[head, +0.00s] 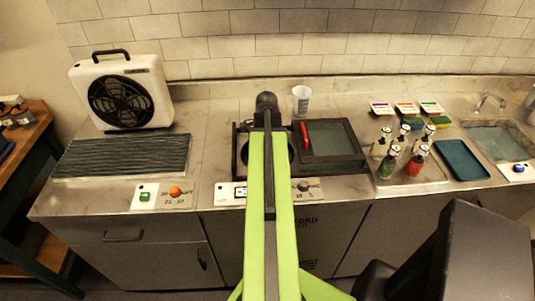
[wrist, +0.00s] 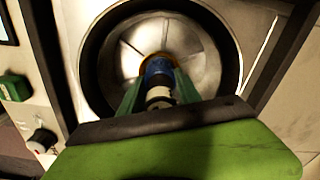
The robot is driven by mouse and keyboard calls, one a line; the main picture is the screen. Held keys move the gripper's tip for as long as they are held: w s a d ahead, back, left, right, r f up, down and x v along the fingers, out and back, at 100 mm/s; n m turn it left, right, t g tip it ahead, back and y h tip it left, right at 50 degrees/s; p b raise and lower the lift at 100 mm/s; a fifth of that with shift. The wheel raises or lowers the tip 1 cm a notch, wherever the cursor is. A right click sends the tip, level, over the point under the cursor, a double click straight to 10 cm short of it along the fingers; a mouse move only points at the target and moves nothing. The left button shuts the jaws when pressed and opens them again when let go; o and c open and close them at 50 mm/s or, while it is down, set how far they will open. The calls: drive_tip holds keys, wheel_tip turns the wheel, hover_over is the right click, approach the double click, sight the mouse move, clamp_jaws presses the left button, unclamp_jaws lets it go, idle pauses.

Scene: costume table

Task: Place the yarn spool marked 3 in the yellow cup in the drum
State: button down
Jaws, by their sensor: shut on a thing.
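The drum (wrist: 203,48) is a round metal bowl with radial vanes and a dark rim, seen from above in the wrist view. My gripper (wrist: 158,82) is over it, its two green fingers shut on a blue, white and black spool (wrist: 157,68). An orange-yellow rim (wrist: 158,55), likely the yellow cup, shows around the spool's far end at the drum's middle. I cannot tell how deep the spool is in it, nor read a 3. In the head view my arm hides the gripper, spool and most of the drum.
A dark square lid (head: 330,139) with a red handle (head: 304,135) lies beside the drum. A white cup (head: 301,99) stands behind. Several bottles (head: 413,166) and a teal tray (head: 462,160) are right; a fan (head: 122,95) and dark ribbed mat (head: 120,157) are left.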

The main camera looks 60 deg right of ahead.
drive_tip(key=c, duration=0.8)
unclamp_jaws()
drive_tip(key=o, duration=0.4)
drive_tip(key=shift+r, duration=0.1)
wheel_tip(320, 180, up, 7)
drive_tip(key=p, duration=0.7)
drive_tip(key=shift+s, duration=0.1)
